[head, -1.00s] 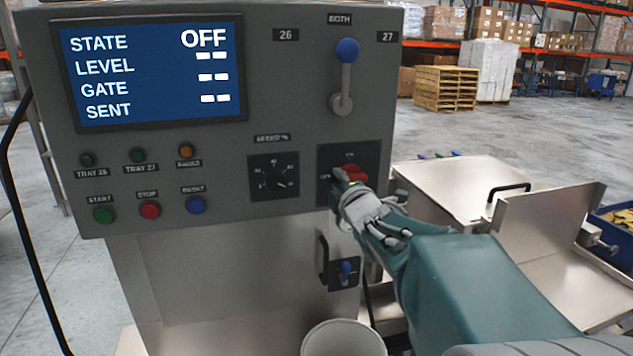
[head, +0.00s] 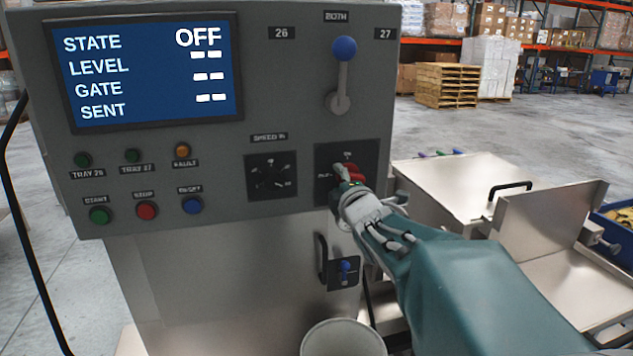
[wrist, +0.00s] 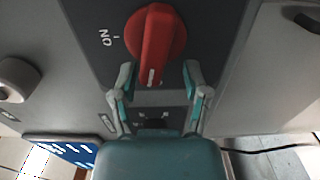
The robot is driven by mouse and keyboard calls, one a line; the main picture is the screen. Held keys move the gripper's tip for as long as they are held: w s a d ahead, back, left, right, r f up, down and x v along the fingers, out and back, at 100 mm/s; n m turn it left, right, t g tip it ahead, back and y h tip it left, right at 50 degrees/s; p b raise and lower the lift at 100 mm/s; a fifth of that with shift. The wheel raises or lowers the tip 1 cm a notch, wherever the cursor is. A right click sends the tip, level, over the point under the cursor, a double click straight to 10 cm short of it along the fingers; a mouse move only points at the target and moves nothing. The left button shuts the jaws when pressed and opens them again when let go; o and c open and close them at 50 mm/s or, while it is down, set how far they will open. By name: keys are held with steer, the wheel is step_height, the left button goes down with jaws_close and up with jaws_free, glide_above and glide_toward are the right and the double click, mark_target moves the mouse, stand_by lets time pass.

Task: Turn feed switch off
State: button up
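The feed switch is a red rotary knob (head: 350,173) on a dark plate at the right of the grey control panel. In the wrist view the red knob (wrist: 155,40) has a raised grip whose white-marked end points down toward my gripper. An ON mark shows to its left; no OFF mark is clearly readable there. My gripper (wrist: 158,78) is open, its fingertips apart on either side of the grip's lower end, with gaps visible. In the head view my gripper (head: 347,190) covers the knob's lower part.
The panel's screen (head: 147,70) reads STATE OFF. A blue-tipped lever (head: 342,75) stands above the switch, and a speed dial (head: 271,177) is to its left. Several buttons and lamps sit further left. A white bin (head: 343,340) and metal trays (head: 460,187) are below and right.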

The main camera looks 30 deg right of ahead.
steer(key=v, duration=1.1)
steer(key=shift+s+a, duration=0.2)
steer(key=shift+s, duration=0.15)
